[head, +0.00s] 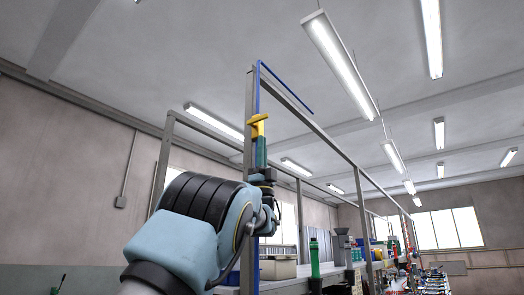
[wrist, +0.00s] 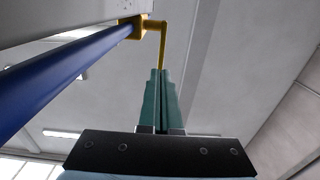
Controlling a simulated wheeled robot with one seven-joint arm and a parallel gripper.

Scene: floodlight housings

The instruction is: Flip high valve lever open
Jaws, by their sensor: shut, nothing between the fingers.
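The yellow valve (head: 258,120) sits high on a blue pipe (head: 257,90) that runs up a grey post. In the wrist view the valve body (wrist: 134,26) is at the top, and its thin yellow lever (wrist: 163,42) reaches sideways, then bends down the picture. My gripper (head: 261,139) points up just below the valve. Its green fingers are together in the wrist view (wrist: 160,73), with nothing held. The lever's end lies at the fingertips in the picture; I cannot tell whether they touch. My gripper hides part of the pipe in the head view.
The grey post (head: 249,110) and overhead frame rails (head: 312,125) stand close to my gripper. A bench behind holds a green bottle (head: 314,258), a bin (head: 278,268) and other items.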

